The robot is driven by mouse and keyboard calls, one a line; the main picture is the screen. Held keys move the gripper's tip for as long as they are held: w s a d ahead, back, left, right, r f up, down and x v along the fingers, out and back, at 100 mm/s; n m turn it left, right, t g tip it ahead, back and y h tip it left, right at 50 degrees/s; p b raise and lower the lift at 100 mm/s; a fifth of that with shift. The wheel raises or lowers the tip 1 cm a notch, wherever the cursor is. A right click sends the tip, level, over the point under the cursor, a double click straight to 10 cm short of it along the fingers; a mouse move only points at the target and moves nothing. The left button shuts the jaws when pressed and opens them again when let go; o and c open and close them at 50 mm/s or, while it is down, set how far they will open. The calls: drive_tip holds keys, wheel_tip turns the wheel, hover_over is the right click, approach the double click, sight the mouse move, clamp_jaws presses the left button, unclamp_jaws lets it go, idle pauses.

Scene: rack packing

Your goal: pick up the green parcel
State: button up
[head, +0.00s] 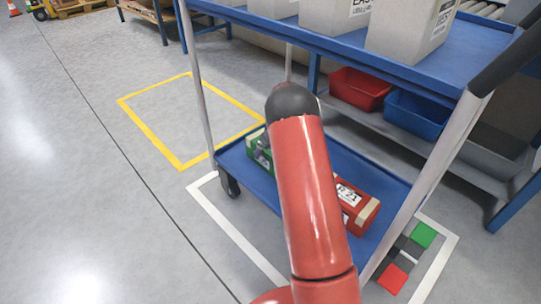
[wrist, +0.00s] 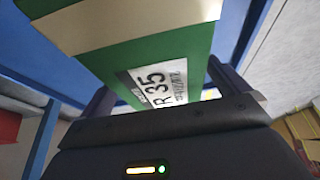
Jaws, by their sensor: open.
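The green parcel (head: 256,142) lies on the blue lower shelf of a cart in the head view, partly hidden behind my red arm. In the wrist view the green parcel (wrist: 140,58) fills the upper middle, very close, with a cream band and a white label reading "R 35". My gripper (wrist: 163,88) is open, with one dark finger at each side of the parcel's near part. I cannot tell whether either finger touches it. In the head view my arm hides most of the gripper; only a small grey part shows beside the parcel.
A red parcel (head: 357,208) lies on the same lower shelf (head: 385,188), right of my arm. Pale boxes (head: 410,35) stand on the cart's upper shelf above. Cart posts (head: 199,90) rise close by. A red bin (head: 358,88) and blue bin (head: 415,112) sit behind. Open floor lies left.

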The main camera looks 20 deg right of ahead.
drive_tip(key=shift+w+a+f, duration=0.1)
drive_tip(key=shift+w+f, duration=0.2)
drive_tip(key=shift+f, duration=0.35)
drive_tip(key=shift+c, duration=0.4)
drive_tip(key=c, duration=1.2)
